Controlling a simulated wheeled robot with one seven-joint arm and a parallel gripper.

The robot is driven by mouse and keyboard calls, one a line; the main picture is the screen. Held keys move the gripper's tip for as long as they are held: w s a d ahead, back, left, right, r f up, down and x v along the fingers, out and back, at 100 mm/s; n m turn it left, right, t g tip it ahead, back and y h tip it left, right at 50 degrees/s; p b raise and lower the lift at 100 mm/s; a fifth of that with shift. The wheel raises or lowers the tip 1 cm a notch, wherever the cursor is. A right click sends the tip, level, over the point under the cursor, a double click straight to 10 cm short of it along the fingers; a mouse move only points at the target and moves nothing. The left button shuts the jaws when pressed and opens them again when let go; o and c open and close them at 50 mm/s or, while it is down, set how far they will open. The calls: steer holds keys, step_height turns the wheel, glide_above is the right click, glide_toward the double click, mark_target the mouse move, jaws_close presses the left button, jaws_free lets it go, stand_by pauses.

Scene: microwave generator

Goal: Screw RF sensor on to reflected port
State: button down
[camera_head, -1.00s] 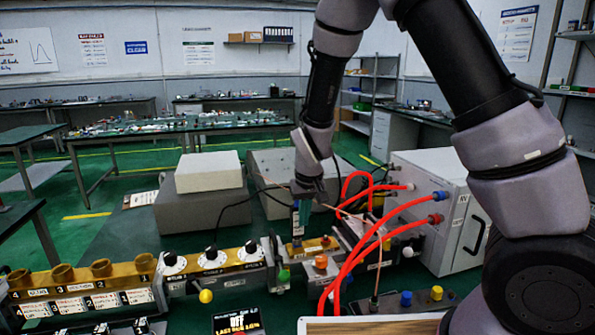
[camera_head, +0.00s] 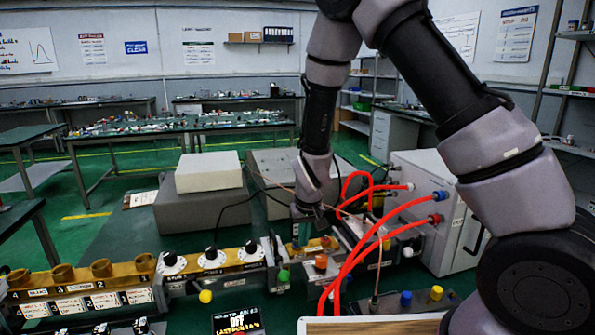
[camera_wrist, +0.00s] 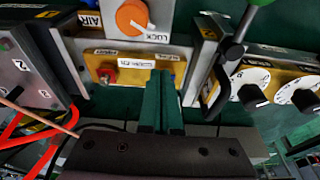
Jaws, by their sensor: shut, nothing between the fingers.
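My gripper (camera_head: 300,240) is shut and empty, pointing down over the brass-topped waveguide section (camera_head: 318,246) in the head view. In the wrist view my gripper's green fingers (camera_wrist: 161,85) are together, with their tips in front of the brass plate (camera_wrist: 178,68). That plate has a small red piece (camera_wrist: 107,73) at its left and white labels. I cannot tell which fitting is the reflected port, as the labels are too small to read. I cannot pick out the RF sensor with certainty in either view.
An orange LOCK knob (camera_wrist: 132,17) is above the plate, and a black lever (camera_wrist: 234,52) and white dials (camera_wrist: 249,85) stand to the right. Red hoses (camera_head: 372,240) arch close by my gripper. A white cabinet (camera_head: 440,195) stands to the right.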

steer(key=shift+w+a, duration=0.2)
steer(key=shift+w, duration=0.05)
stand_by(0.6)
steer(key=shift+s+a, duration=0.1)
steer(key=shift+a, duration=0.45)
steer(key=shift+a+r, duration=0.1)
steer(key=shift+a, duration=0.15)
steer(key=shift+s, duration=0.1)
stand_by(0.3)
steer(key=shift+s, duration=0.3)
steer(key=v, duration=0.4)
steer(key=w+v, duration=0.1)
steer(key=shift+r, duration=0.5)
